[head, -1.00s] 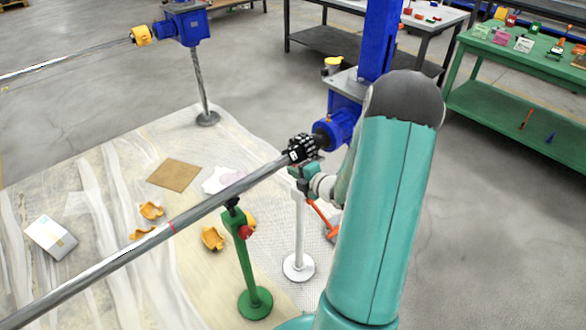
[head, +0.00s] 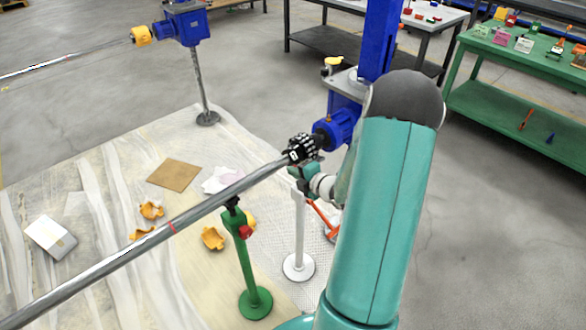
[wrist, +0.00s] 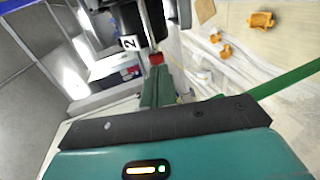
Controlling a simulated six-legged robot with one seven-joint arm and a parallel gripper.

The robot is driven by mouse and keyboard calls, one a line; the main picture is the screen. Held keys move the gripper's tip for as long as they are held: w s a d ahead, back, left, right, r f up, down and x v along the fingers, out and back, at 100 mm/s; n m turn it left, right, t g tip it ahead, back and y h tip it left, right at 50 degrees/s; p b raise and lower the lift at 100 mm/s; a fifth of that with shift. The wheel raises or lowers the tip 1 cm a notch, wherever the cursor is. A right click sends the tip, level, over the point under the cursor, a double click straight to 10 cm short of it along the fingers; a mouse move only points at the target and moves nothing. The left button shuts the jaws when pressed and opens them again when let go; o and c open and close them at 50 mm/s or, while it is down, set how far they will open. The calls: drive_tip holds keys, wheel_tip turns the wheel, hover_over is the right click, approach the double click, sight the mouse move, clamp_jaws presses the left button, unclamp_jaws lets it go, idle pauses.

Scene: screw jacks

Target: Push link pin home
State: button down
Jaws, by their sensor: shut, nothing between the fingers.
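A black coupling (head: 301,149) joins the long grey shaft (head: 200,208) to the blue screw jack (head: 346,112). In the wrist view the coupling (wrist: 130,42) carries a white tag marked 2. My teal gripper (head: 304,178) is just below the coupling, fingers shut and empty; they show in the wrist view (wrist: 156,88). A small red part (wrist: 156,58), which looks like the pin's head, is right at the fingertips, below a bright metal strip. I cannot tell whether the fingers touch it, nor how deep the pin sits.
A green stand (head: 246,262) is under the shaft, and a white stand (head: 298,225) is below my gripper. An orange-handled tool (head: 322,215), orange guard pieces (head: 212,238) and a brown board (head: 174,175) lie on the floor sheet. The grey floor at right is clear.

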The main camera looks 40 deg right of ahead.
drive_tip(key=shift+d, duration=0.45)
idle(0.4)
drive_tip(key=shift+d, duration=2.55)
idle(0.7)
drive_tip(key=shift+s+a, duration=0.1)
drive_tip(key=shift+a, duration=0.4)
drive_tip(key=v, duration=0.5)
drive_tip(key=shift+s+a+r, duration=0.15)
drive_tip(key=shift+s, duration=0.15)
idle(0.4)
idle(0.4)
